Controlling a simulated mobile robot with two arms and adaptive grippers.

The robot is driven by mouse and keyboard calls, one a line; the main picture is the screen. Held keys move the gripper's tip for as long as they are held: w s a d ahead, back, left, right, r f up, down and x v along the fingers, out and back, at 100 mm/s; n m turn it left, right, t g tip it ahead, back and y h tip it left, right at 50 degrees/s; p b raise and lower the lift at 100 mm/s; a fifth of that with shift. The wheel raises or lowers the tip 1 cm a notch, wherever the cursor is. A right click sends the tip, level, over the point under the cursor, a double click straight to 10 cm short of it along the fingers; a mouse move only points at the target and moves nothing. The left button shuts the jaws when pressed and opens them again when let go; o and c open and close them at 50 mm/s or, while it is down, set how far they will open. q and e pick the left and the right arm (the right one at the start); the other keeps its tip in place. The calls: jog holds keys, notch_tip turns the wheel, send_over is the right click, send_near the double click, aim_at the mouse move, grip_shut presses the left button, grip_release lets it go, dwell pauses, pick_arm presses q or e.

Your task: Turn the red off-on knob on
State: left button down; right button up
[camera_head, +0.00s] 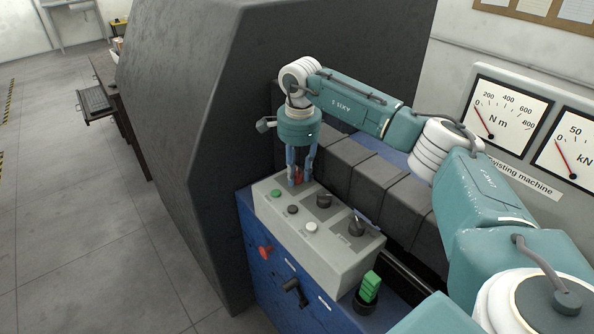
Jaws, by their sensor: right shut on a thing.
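The red off-on knob (298,175) sits at the far corner of the grey control box's top. My right gripper (299,178) points down over it with a finger on either side and is shut on it. The fingers hide much of the knob, and I cannot tell its turn position. The control box (320,262) also carries black knobs (324,200) and small green, black and white buttons. My left gripper does not show.
A red push button (265,252) and a black handle (292,290) stick out of the blue front. A green block (370,287) stands at the box's near end. A large dark machine housing (190,130) rises behind. Dials (510,108) hang at right. Floor at left is clear.

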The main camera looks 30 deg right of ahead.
jog(key=shift+w+d+r+m, duration=0.1)
jog(key=shift+m, duration=1.05)
jog(key=shift+d+r+m, duration=0.1)
jog(key=shift+m, duration=1.05)
jog(key=m, duration=0.4)
jog(key=shift+a+h, duration=0.1)
jog(key=shift+h, duration=0.2)
jog(key=m, duration=0.5)
jog(key=shift+g+p, duration=0.3)
jog(key=shift+p, duration=0.05)
jog(key=shift+f+m, duration=0.15)
jog(key=shift+m, duration=2.05)
jog(key=o, duration=1.2)
jog(key=shift+a, duration=0.1)
